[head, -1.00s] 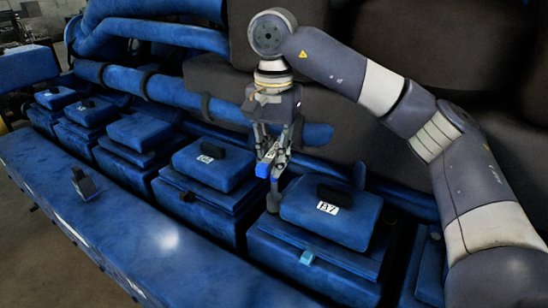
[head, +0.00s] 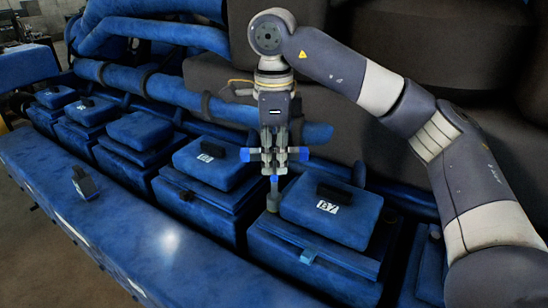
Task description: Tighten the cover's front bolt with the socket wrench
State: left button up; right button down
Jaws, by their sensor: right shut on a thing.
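My right gripper (head: 273,148) points straight down and is shut on the socket wrench (head: 274,184). The wrench's crossbar with blue ends lies sideways across the fingers, and its shaft hangs upright below. The grey socket (head: 273,200) at its lower end is at the left edge of a blue cover (head: 330,211) with a black handle and a white number label. The bolt itself does not show; the socket may hide it, and I cannot tell whether the socket sits on it. My left gripper is not in view.
More blue covers (head: 214,163) stand in a row to the left. A long blue ledge (head: 120,235) runs in front, with a small dark object (head: 84,183) on it. Blue pipes (head: 170,88) and large dark housings (head: 420,50) are behind the wrench.

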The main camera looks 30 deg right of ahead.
jog(key=m, duration=0.4)
jog(key=shift+n, duration=0.3)
